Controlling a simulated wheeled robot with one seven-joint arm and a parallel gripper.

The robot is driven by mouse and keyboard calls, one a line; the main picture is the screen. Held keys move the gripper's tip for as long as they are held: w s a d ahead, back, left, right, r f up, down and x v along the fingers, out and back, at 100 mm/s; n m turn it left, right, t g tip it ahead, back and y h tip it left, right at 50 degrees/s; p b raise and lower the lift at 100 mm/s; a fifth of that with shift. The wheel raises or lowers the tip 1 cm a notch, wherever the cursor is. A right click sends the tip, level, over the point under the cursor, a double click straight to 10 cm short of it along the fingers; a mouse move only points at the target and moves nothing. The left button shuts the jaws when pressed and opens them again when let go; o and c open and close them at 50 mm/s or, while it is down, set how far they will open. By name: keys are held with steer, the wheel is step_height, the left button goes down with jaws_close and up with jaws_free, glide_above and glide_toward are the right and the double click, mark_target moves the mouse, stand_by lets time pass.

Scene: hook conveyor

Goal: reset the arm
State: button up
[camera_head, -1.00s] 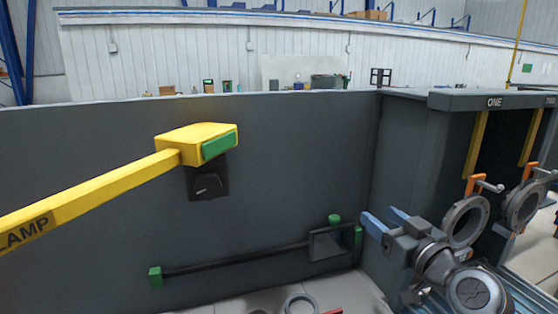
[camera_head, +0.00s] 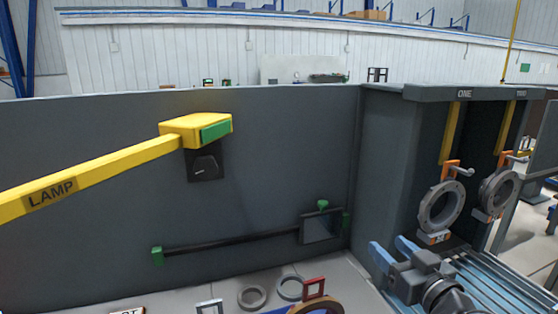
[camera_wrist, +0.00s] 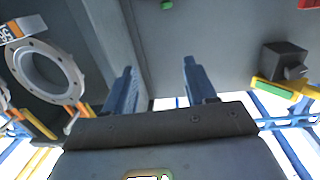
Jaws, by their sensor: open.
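My gripper (camera_head: 386,256) is at the lower right of the head view, in front of the grey wall and left of the hanging rings. Its two blue fingers are apart, with nothing between them. In the wrist view my gripper (camera_wrist: 158,88) also shows its blue fingers spread and empty. The rest of my arm runs off the bottom edge of the head view.
Grey rings hang on orange hooks, one near (camera_head: 441,206) and one farther right (camera_head: 498,193). A yellow lamp arm (camera_head: 100,182) crosses the left. Several rings and frames lie on the pale surface below, including a grey ring (camera_head: 252,297). A dark rail (camera_head: 235,241) runs along the wall.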

steer(key=s+d+f+h+b, duration=0.1)
steer(key=s+f, duration=0.4)
steer(key=s, duration=0.3)
steer(key=s+f+m+g+h+b, duration=0.1)
steer(key=s+f+b, duration=0.1)
steer(key=s+f, duration=0.4)
steer(key=s+d+f+m+h+b, duration=0.1)
steer(key=s+f, duration=0.5)
steer(key=s, duration=0.4)
steer(key=shift+s+d+f+h, duration=0.1)
steer(key=shift+s+d+h, duration=0.15)
steer(key=shift+d+h, duration=0.1)
steer(key=shift+g+h, duration=0.3)
steer(key=shift+h, duration=0.05)
steer(key=s+b, duration=0.1)
steer(key=s, duration=0.7)
steer(key=s+f+b, duration=0.1)
steer(key=s, duration=0.3)
steer(key=shift+s+a+b, duration=0.1)
steer(key=shift+a+b, duration=0.2)
steer(key=shift+a, duration=0.1)
steer(key=a+r+b+v, duration=0.1)
steer(key=a+b+v, duration=0.1)
steer(key=v, duration=1)
steer(key=shift+a+m, duration=0.15)
steer(key=shift+m, duration=0.25)
